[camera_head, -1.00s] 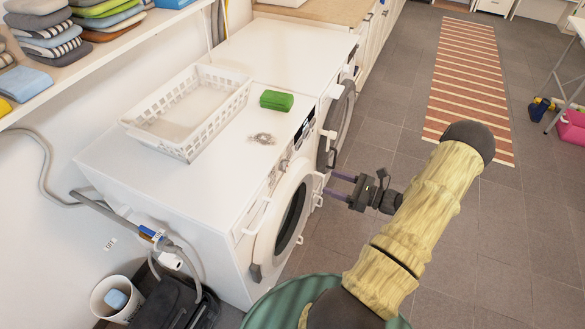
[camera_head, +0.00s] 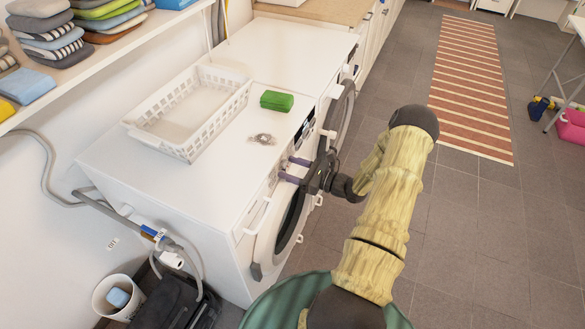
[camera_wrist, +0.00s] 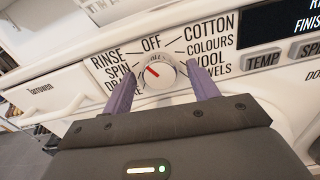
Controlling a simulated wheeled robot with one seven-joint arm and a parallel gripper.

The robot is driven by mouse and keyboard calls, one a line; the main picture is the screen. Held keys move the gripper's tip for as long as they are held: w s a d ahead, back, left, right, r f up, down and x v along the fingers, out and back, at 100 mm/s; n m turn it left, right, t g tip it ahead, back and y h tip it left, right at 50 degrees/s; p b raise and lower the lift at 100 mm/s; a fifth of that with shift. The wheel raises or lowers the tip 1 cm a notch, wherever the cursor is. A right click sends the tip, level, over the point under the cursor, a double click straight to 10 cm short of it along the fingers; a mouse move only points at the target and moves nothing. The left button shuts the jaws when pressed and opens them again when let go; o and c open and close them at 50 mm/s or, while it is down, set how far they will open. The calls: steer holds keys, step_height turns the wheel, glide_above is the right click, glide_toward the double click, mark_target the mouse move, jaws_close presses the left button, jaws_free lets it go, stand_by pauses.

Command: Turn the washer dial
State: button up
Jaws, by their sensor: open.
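The white washer (camera_head: 180,165) stands in the middle of the head view, its round door (camera_head: 287,225) on the front. Its dial (camera_wrist: 156,72) shows in the wrist view, a white knob with a red pointer line that tilts to the upper left, toward the SPIN and RINSE side. Labels such as OFF, COTTON, COLOURS and WOOL ring it. My gripper (camera_wrist: 162,88) is open, with one purple finger on the left and one on the right of the dial. I cannot tell whether the fingers touch it. In the head view my gripper (camera_head: 290,170) is at the washer's upper front and hides the dial.
A white basket (camera_head: 190,110), a green block (camera_head: 277,100) and a wristwatch (camera_head: 263,138) lie on the washer top. TEMP and other buttons (camera_wrist: 263,61) sit right of the dial. A second machine (camera_head: 285,50) stands behind.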

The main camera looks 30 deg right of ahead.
steer(key=c, duration=1)
steer(key=shift+m, duration=0.4)
steer(key=shift+r+m+p, duration=0.1)
steer(key=shift+m+p, duration=0.8)
steer(key=shift+m, duration=0.2)
steer(key=shift+m+p, duration=0.6)
steer(key=shift+m, duration=0.8)
steer(key=o, duration=1)
